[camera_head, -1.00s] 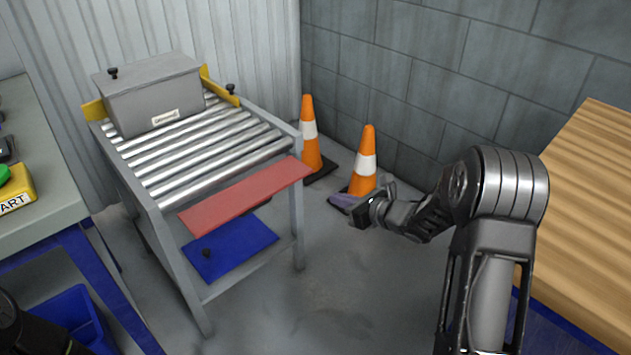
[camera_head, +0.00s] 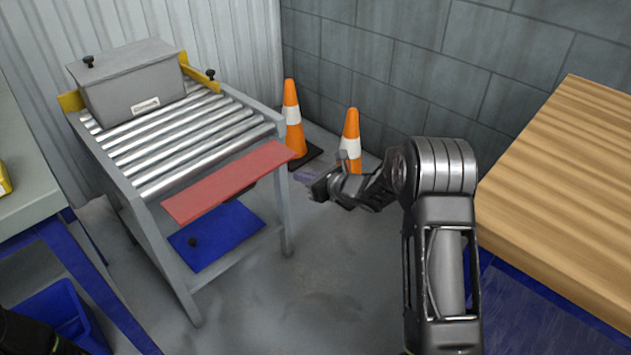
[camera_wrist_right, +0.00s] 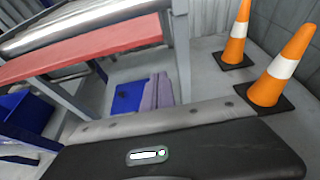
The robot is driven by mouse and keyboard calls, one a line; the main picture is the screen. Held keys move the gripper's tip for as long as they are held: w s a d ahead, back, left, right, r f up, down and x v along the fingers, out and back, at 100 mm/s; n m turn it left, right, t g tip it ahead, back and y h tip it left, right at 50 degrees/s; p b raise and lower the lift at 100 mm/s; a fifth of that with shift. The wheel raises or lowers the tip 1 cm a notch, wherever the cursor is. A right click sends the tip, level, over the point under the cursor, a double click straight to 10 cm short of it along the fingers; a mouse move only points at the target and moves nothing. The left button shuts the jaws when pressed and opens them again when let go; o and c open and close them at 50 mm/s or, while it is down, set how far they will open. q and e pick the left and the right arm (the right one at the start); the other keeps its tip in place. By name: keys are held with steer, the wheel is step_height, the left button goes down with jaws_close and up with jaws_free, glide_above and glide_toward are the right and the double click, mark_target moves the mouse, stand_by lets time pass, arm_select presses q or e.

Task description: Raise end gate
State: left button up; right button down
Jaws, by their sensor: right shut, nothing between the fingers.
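The end gate, a red panel (camera_head: 228,182), lies folded down at the near end of the roller table (camera_head: 142,228), below the level of the rollers. It also shows in the right wrist view (camera_wrist_right: 85,50), at the upper left. My right gripper (camera_head: 306,180) is shut and empty, just right of the gate's right end and apart from it in the head view. Its purple fingers (camera_wrist_right: 158,92) show in the right wrist view, with the gate above and to the left. My left gripper is out of view.
A grey lidded box (camera_head: 130,85) sits on the rollers between yellow guides. A blue panel (camera_head: 216,237) lies under the gate. Two orange cones (camera_head: 291,120) stand behind my right gripper. A wooden-topped bench (camera_head: 560,200) is at right, a grey bench (camera_head: 25,190) at left.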

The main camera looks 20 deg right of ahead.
arm_select(q)
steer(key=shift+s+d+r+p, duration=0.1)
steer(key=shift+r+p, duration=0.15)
steer(key=shift+p, duration=0.05)
arm_select(e)
steer(key=shift+w+a+r, duration=0.1)
steer(key=shift+w+r, duration=0.1)
steer(key=shift+r, duration=0.4)
steer(key=shift+w+a+r, duration=0.1)
steer(key=shift+w+r, duration=0.1)
steer(key=shift+r, duration=0.4)
steer(key=shift+w+a+r, duration=0.1)
steer(key=shift+w+r, duration=0.1)
steer(key=shift+r, duration=0.4)
steer(key=shift+d, duration=0.1)
